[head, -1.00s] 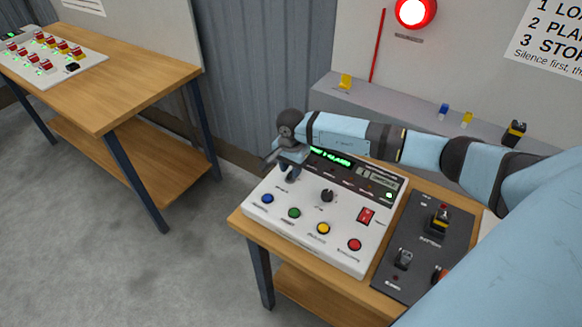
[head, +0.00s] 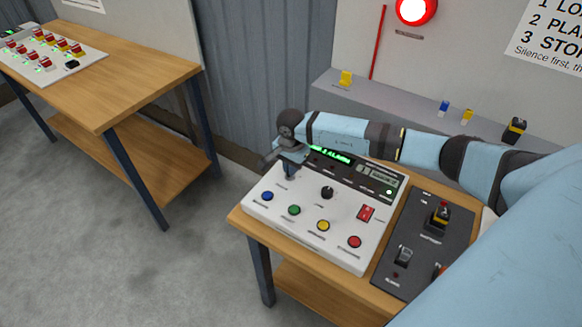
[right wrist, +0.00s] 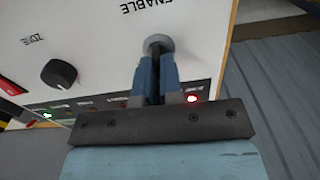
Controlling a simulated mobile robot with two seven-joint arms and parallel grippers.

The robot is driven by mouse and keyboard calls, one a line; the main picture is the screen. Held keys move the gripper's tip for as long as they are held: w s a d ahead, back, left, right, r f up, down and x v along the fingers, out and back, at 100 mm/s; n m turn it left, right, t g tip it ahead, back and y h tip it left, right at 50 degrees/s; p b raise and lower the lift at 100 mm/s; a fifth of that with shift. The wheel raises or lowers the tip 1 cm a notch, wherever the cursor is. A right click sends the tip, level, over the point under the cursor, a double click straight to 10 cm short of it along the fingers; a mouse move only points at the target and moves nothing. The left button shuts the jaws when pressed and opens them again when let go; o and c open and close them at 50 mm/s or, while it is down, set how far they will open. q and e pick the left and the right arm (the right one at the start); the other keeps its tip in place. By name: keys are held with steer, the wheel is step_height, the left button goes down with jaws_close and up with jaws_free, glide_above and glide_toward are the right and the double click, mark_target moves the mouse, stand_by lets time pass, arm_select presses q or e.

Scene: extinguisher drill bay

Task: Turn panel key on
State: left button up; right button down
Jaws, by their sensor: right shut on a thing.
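The white control panel (head: 300,225) stands on the wooden table in the head view. My right gripper (head: 290,172) points down at the panel's upper left corner. In the right wrist view, my right gripper (right wrist: 156,80) is shut on the panel key (right wrist: 157,46), which sits in a round grey collar beside the word ENABLE. The fingers hide most of the key, so its exact angle is hard to tell. A small red lamp (right wrist: 192,98) is lit near the fingers. My left gripper is not in view.
The panel has a black knob (head: 327,193), a red rocker switch (head: 366,213) and several coloured buttons. A dark switch box (head: 425,245) stands to its right. A grey ledge (head: 400,112) runs behind. A second table (head: 120,75) is at the left.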

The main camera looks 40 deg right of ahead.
steer(key=m+b, duration=0.1)
steer(key=m, duration=0.1)
steer(key=shift+f+m+b, duration=0.15)
steer(key=shift+m+b, duration=0.2)
steer(key=shift+m, duration=0.05)
steer(key=shift+s+m+b, duration=0.1)
steer(key=shift+m+b, duration=0.4)
steer(key=shift+m, duration=0.4)
steer(key=m+b, duration=0.1)
steer(key=m, duration=0.2)
steer(key=shift+s, duration=0.1)
steer(key=shift+m+b, duration=0.7)
steer(key=shift+m, duration=1.2)
steer(key=c, duration=1.3)
jaws_free()
steer(key=shift+s, duration=0.1)
steer(key=shift+r, duration=0.2)
